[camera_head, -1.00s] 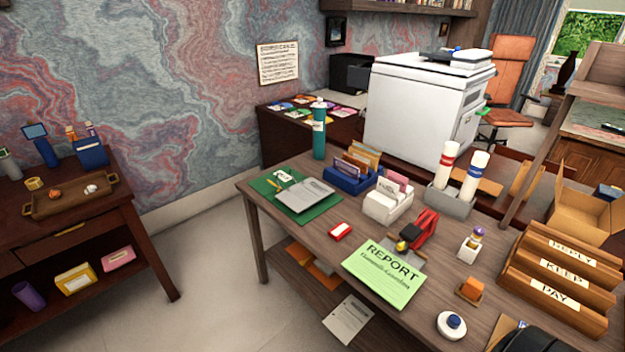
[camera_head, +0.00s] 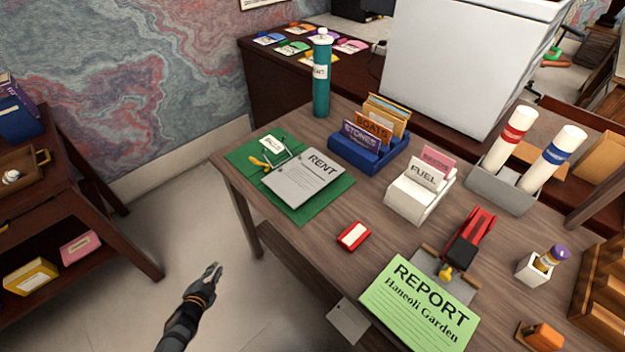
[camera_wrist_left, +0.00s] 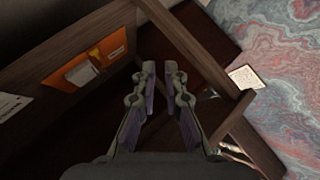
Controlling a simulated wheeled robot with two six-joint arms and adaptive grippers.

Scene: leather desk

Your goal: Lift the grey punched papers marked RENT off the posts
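The grey papers marked RENT (camera_head: 300,181) lie on a green board (camera_head: 318,207) at the desk's left end. Their upper left edge is at the metal posts (camera_head: 283,155), which have a small yellow lever (camera_head: 260,162) and a white label beside them. Whether the posts pass through the papers is too small to tell. My left gripper (camera_head: 213,272) is in front of the desk's left side, over the floor, apart from the papers. In the left wrist view its two fingers (camera_wrist_left: 162,75) stand apart with nothing between them. My right gripper is not in view.
Around the board are a teal bottle (camera_head: 321,85), a blue card holder (camera_head: 369,155), a white FUEL holder (camera_head: 420,198), a red-edged pad (camera_head: 354,236) and a green REPORT sheet (camera_head: 419,308). A dark shelf table (camera_head: 80,225) stands at left. Open floor lies between.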

